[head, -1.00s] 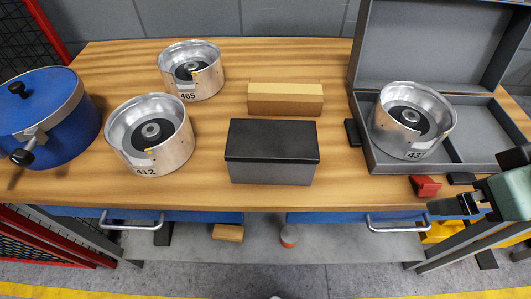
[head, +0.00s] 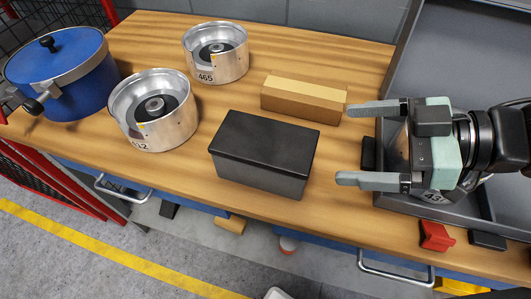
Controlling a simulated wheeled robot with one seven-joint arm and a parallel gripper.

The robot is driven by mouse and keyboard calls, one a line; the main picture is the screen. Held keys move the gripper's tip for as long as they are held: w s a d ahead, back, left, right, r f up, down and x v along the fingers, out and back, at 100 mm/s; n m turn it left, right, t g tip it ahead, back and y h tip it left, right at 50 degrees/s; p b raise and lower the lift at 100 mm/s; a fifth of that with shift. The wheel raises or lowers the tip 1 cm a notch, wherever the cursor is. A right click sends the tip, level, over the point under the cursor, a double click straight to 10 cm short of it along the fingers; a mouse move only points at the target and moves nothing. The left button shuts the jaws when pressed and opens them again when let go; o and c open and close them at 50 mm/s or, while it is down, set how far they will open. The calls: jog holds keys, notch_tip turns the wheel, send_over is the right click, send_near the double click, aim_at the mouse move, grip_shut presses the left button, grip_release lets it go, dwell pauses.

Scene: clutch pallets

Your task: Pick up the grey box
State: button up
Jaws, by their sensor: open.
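The grey box (head: 263,155), with a black lid and grey sides, sits closed on the wooden table near its front edge, in the middle of the head view. My gripper (head: 358,144) is to the right of the box, with its two fingers apart and pointing left. Nothing is between the fingers, and they appear clear of the box. My gripper hides most of the metal drum marked 43-something in the grey case.
A tan wooden block (head: 303,99) lies just behind the box. Metal drums 412 (head: 153,112) and 465 (head: 216,55) stand to the left, beside a blue pot (head: 58,75). An open grey case (head: 449,211) is at right, with a red piece (head: 436,236) in front.

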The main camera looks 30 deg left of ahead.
aim_at(275, 141)
jog(key=x, duration=1.3)
jog(key=shift+w+f, duration=0.15)
jog(key=shift+w, duration=0.1)
jog(key=c, duration=1.3)
jog(key=shift+c, duration=1)
jog(key=shift+r, duration=0.2)
